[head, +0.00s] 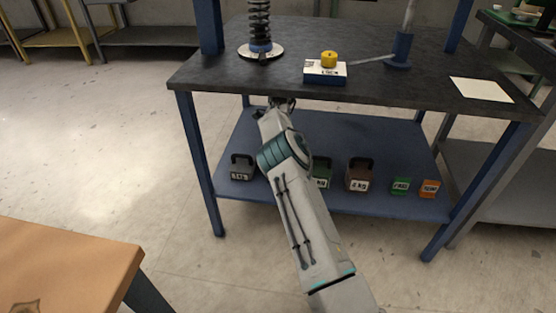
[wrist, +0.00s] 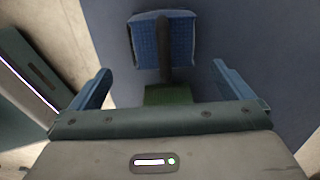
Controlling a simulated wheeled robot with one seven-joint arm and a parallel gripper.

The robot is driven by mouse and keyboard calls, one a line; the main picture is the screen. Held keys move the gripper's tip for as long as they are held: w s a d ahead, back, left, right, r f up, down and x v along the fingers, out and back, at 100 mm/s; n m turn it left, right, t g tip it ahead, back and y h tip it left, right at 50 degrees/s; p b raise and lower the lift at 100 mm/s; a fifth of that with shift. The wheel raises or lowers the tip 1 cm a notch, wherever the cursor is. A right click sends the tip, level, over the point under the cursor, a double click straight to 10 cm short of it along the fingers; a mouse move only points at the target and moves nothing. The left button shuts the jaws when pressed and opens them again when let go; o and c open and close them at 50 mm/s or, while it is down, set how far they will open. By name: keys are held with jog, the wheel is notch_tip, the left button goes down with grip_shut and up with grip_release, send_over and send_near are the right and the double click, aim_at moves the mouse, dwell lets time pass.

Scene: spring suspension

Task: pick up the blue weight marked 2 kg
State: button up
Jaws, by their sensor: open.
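The blue weight (wrist: 147,45) shows in the wrist view as a textured blue block with a dark handle bar (wrist: 165,62) across it. It lies ahead of my gripper (wrist: 160,72), roughly between the lines of its two fingers. My gripper is open, with a clear gap on both sides and nothing held. No 2 kg marking can be read on the weight in this view. In the head view my gripper (head: 282,103) is by the front edge of the dark tabletop. My arm hides part of the lower shelf there, and I see no blue weight in that view.
On the blue lower shelf (head: 385,140) stand a dark grey weight (head: 242,168), a green weight (head: 321,172), a brown 4 kg weight (head: 360,176), and small green (head: 400,186) and orange (head: 429,188) blocks. The tabletop (head: 225,72) overhangs the shelf. A green patch (wrist: 168,95) shows below the blue weight.

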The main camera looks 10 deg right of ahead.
jog(key=shift+w+f, duration=0.25)
jog(key=shift+w, duration=0.05)
jog(key=shift+f+b, duration=0.55)
jog(key=shift+f, duration=0.4)
jog(key=shift+d+f, duration=0.15)
jog(key=shift+f, duration=0.45)
notch_tip(320, 180, down, 4)
jog(key=shift+f+b, duration=0.1)
jog(key=shift+b, duration=0.9)
jog(key=c, duration=1.4)
jog(key=shift+w+r, duration=0.1)
jog(key=shift+r, duration=0.25)
jog(key=shift+c, duration=1.4)
